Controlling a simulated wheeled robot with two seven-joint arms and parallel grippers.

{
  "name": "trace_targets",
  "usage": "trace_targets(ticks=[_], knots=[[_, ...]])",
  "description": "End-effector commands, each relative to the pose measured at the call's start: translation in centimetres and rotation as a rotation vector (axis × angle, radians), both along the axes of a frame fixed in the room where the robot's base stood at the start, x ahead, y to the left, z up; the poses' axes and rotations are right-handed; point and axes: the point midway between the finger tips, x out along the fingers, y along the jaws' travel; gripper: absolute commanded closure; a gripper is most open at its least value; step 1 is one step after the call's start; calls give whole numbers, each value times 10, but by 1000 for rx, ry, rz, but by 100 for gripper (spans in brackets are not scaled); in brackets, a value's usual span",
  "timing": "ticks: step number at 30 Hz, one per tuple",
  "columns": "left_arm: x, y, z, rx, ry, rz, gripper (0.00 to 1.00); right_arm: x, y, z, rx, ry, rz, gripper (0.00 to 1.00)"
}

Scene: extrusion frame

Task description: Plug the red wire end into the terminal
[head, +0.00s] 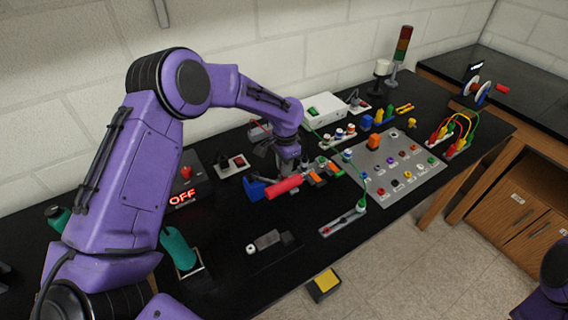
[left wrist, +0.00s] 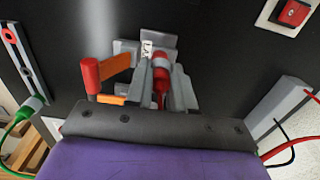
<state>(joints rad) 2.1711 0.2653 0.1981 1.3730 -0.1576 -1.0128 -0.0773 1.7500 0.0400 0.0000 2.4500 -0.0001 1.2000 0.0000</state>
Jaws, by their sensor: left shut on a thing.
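My left gripper (head: 288,168) points down over the black table. It also shows in the left wrist view (left wrist: 165,92), where its grey fingers are shut on the red wire end (left wrist: 160,88), a red piece with a pale band. A red cylinder (head: 283,187) and orange pieces (head: 316,178) lie beside the gripper in the head view. My right gripper is out of view.
A grey panel with coloured knobs (head: 402,180) stands to the right. A slotted strip (head: 342,222) lies in front.

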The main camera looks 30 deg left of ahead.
Motion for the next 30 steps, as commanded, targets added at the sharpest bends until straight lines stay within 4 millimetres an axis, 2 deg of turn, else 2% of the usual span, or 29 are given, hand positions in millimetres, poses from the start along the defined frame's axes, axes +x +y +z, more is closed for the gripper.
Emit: trace_targets(ticks=[14, 15, 17, 26, 30], knots=[[-1, 0, -1, 1, 2, 0, 100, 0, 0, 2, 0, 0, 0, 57], [-1, 0, -1, 1, 1, 0, 64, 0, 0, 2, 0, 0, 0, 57], [-1, 0, -1, 1, 1, 0, 48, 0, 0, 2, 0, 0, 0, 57], [0, 0, 1, 1, 1, 0, 48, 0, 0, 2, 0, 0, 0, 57], [1, -1, 16, 0, -4, 0, 48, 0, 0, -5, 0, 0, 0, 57]])
